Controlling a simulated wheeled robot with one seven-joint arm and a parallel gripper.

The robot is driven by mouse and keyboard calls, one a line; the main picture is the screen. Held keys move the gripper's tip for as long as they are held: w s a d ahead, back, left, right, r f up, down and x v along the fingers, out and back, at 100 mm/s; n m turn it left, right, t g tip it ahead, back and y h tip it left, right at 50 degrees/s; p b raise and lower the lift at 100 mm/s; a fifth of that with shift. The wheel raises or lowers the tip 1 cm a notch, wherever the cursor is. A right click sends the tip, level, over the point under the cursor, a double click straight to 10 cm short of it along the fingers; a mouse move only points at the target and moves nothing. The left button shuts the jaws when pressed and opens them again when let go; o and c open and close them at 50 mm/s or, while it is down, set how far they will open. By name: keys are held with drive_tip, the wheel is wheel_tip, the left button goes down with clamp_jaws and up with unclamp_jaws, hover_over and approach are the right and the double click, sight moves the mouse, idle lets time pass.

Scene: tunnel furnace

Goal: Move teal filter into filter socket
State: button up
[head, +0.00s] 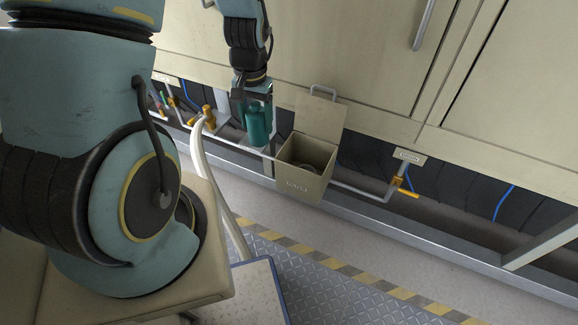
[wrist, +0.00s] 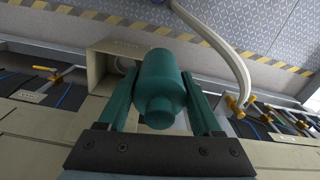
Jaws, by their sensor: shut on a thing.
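The teal filter (head: 258,124) is a cylinder hanging from my gripper (head: 252,98). In the wrist view the filter (wrist: 160,85) sits between the two teal fingers of my gripper (wrist: 155,98), which is shut on it. The open beige box (head: 306,168) has its lid raised. It stands just to the right of the filter in the head view, and the filter is outside it. A round opening, seemingly the filter socket (head: 308,166), shows dimly inside the box. In the wrist view the box (wrist: 97,70) is left of the filter, partly hidden by the finger.
A pale curved hose (head: 212,170) rises left of the filter. Yellow valves (head: 403,187) and pipes run along the low recess under beige cabinet panels (head: 370,60). A metal ledge (head: 400,225) runs in front. The striped floor edge (head: 350,275) is clear.

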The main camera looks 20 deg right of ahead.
drive_tip(key=s+d+f+m+b, duration=0.3)
drive_tip(key=s+d+f+b, duration=0.15)
drive_tip(key=s+d, duration=0.2)
drive_tip(key=shift+w+d+f+b, duration=0.8)
drive_tip(key=shift+w+d+f, duration=1.05)
drive_tip(key=shift+w+d, duration=2.2)
wheel_tip(320, 180, down, 12)
drive_tip(key=b, duration=0.6)
drive_tip(key=shift+b, duration=0.4)
drive_tip(key=shift+s+a, duration=0.1)
drive_tip(key=shift+a, duration=0.05)
drive_tip(key=shift+f, duration=0.2)
drive_tip(key=shift+f, duration=0.5)
drive_tip(key=shift+f+b, duration=0.4)
drive_tip(key=shift+f, duration=0.2)
